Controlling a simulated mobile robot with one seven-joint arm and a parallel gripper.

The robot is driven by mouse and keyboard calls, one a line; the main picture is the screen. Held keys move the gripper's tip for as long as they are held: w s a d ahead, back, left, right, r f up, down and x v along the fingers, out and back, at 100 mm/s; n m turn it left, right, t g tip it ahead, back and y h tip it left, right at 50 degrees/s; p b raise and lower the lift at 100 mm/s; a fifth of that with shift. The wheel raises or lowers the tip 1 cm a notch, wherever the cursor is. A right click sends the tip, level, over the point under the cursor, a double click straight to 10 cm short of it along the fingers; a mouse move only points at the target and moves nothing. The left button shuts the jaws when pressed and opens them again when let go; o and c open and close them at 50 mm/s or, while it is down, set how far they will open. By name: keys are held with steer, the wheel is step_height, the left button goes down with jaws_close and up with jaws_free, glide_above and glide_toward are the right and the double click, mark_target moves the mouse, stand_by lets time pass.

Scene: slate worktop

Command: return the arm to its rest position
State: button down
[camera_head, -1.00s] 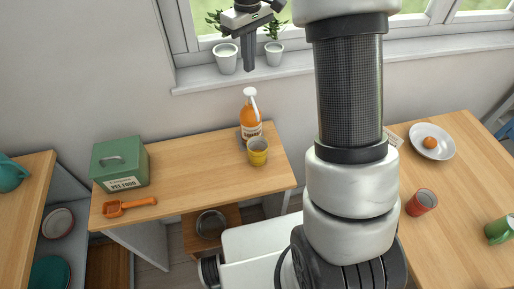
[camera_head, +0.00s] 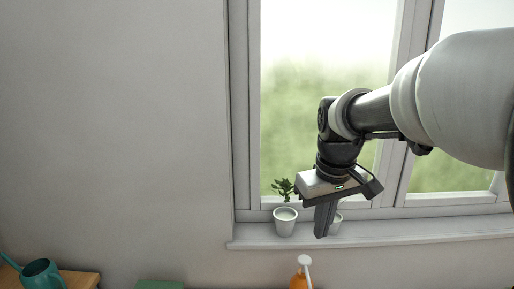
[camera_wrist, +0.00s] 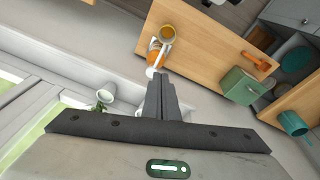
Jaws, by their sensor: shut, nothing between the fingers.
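My gripper (camera_head: 324,222) is raised in front of the window in the head view, its fingers pointing down. The fingers are together with nothing between them. In the wrist view my gripper (camera_wrist: 161,78) also shows shut and empty, well above the wooden counter (camera_wrist: 197,50). My arm reaches in from the right of the head view, bent at the wrist.
A white plant pot (camera_head: 285,221) stands on the window sill (camera_head: 370,235), close behind my gripper in the picture. A teal watering can (camera_head: 42,274) is at lower left.

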steer(key=s+m+t, duration=0.3)
steer(key=s, duration=1.3)
steer(key=shift+s+r, duration=0.2)
steer(key=shift+r, duration=0.1)
